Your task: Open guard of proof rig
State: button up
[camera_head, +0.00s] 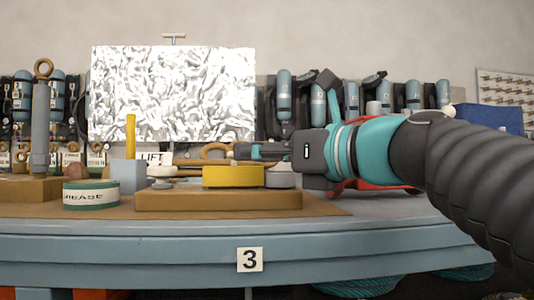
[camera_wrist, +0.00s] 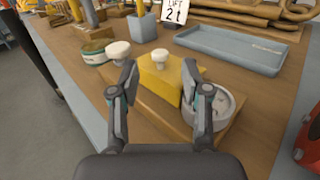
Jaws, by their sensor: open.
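The low rig on the bench has a wooden base (camera_head: 218,200) bearing a yellow block-shaped cover (camera_head: 233,178), which looks like the guard and is down. In the wrist view the yellow cover (camera_wrist: 158,84) has a pale knob (camera_wrist: 161,57) on top. A round gauge-like dial (camera_wrist: 222,106) sits right of it, and a larger white knob (camera_wrist: 118,51) on the left. My gripper (camera_wrist: 167,84) is open and empty, its fingers apart on either side of the cover in that view. In the head view my gripper (camera_head: 240,151) is above the rig; contact cannot be told.
A green-banded grease tin (camera_head: 91,195) and a grey holder (camera_head: 128,175) with a yellow stick stand left of the rig. A blue-grey tray (camera_wrist: 232,48) and a "LIFT 2t" sign (camera_wrist: 175,11) are behind. A crinkled silver panel (camera_head: 172,94) stands at the back.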

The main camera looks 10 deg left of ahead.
aim_at(234, 169)
jog(key=shift+x, duration=2.95)
jog(key=shift+d, duration=0.1)
grip_shut()
